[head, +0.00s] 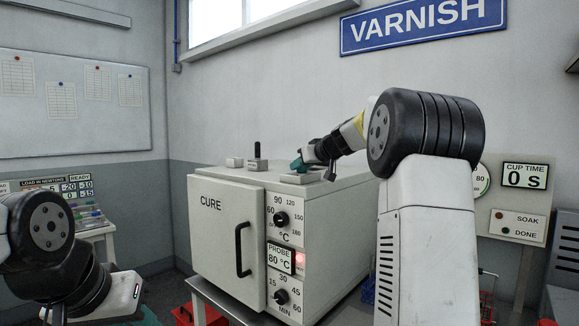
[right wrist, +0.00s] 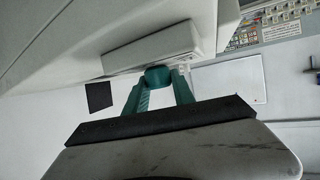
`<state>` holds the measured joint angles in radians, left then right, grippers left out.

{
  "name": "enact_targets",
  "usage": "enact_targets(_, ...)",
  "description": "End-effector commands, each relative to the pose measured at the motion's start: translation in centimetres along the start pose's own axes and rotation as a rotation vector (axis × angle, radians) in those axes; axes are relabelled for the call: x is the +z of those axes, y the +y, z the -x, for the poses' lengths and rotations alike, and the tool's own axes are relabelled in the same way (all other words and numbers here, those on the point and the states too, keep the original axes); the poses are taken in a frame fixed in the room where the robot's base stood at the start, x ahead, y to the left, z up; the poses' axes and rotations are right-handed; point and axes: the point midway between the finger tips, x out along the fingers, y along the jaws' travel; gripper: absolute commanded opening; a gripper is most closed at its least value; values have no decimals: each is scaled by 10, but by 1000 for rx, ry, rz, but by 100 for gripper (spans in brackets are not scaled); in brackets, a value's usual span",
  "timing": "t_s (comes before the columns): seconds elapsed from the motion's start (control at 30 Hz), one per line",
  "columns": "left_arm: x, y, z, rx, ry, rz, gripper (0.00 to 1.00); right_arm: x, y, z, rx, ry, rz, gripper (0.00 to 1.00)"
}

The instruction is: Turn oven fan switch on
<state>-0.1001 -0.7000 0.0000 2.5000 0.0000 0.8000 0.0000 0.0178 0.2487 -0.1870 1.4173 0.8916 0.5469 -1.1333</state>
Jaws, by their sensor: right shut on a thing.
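The grey-white CURE oven (head: 225,235) stands in the middle of the head view, with small switch boxes on its top. My right gripper (head: 300,165) is at the nearest box (head: 301,178), its teal fingers shut on what appears to be that box's switch lever, which they hide. In the right wrist view, the fingers (right wrist: 158,76) meet against the pale box (right wrist: 155,48). I cannot read a fan label or the lever's position. Only a teal bit of my left gripper (head: 150,317) shows at the lower left, cut off by the frame.
Two other boxes (head: 234,162) stand farther left on the oven top, one with an upright black lever (head: 257,149). The oven front has a black door handle (head: 240,250), two dials and a probe display (head: 280,258) reading 80 °C.

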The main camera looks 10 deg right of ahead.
Motion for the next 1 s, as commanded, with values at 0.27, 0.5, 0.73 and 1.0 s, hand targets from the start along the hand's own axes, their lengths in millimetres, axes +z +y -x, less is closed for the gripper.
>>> enact_targets(0.27, 0, 0, 0, 0, 0, 0, 36, -1, -3, 0, 153, 0, -59, 0)
enact_targets(0.5, 0, 0, 0, 0, 0, 0, 36, -1, -5, -2, 259, -1, -100, 0)
enact_targets(0.73, 0, 0, 0, 0, 0, 0, 36, -1, -5, -2, 364, -1, -143, 0)
enact_targets(1.0, 0, 0, 0, 0, 0, 0, 36, 0, -4, -2, 490, -3, -194, 0)
